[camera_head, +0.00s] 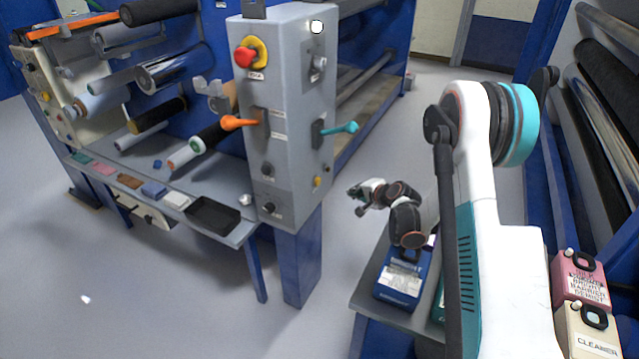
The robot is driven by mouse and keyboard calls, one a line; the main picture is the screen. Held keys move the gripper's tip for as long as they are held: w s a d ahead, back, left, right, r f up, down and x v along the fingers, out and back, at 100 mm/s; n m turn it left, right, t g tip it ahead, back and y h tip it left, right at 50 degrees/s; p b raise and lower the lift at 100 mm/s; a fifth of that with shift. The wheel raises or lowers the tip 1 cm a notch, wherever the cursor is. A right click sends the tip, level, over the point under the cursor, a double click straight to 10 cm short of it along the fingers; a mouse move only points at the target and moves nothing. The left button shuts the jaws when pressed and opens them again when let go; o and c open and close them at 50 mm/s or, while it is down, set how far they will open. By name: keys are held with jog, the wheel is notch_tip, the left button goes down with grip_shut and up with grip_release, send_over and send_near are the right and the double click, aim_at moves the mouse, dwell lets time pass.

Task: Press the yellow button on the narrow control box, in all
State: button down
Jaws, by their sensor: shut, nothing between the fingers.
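The narrow grey control box (285,120) stands upright on a blue post left of centre. A small yellow button (317,182) sits low on its right-hand face, in plain view. My gripper (353,196) is shut and empty. It points left toward the box, a little right of and slightly below the yellow button in the picture. A gap of floor shows between the fingertips and the box. The depth between them is hard to judge.
A teal lever (340,128) sticks out above the yellow button. A blue canister (403,277) stands below my wrist. Rollers and a shelf lie left.

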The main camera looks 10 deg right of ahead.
jog(key=w+a, duration=0.5)
jog(key=a, duration=0.2)
dwell(0.4)
jog(key=shift+w+a, duration=0.1)
jog(key=shift+a, duration=0.05)
dwell(1.2)
jog(key=shift+w+a, duration=0.2)
jog(key=shift+a, duration=0.05)
jog(key=shift+w+a, duration=0.3)
jog(key=shift+a, duration=0.1)
dwell(0.9)
jog(key=shift+s+d, duration=0.55)
jog(key=shift+d, duration=0.15)
jog(key=shift+d, duration=0.15)
jog(key=s+d, duration=0.1)
jog(key=d, duration=0.1)
jog(key=s+d, duration=0.1)
jog(key=s, duration=0.1)
jog(key=shift+d, duration=0.35)
